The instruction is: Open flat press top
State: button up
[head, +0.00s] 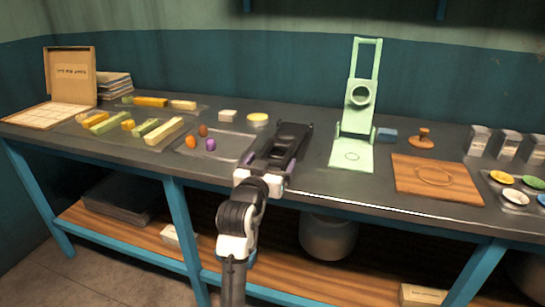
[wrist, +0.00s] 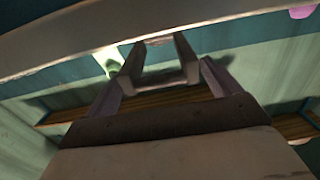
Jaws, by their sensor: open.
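A pale green flat press stands at the right of centre on the counter in the head view. Its flat base plate (head: 352,155) lies on the counter, and its top (head: 357,118) stands upright at the back, with a round ring in it and a rectangular handle frame (head: 377,60) above. My gripper (head: 303,129) is left of the press, apart from it, over the counter. It is open and empty.
A grey tray (head: 183,150) with small coloured balls lies left of my gripper. A wooden board (head: 470,185) and a blue block (head: 387,134) are right of the press. The counter's front edge (head: 380,207) runs below. Several coloured bars lie at left.

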jog(key=shift+x, duration=1.1)
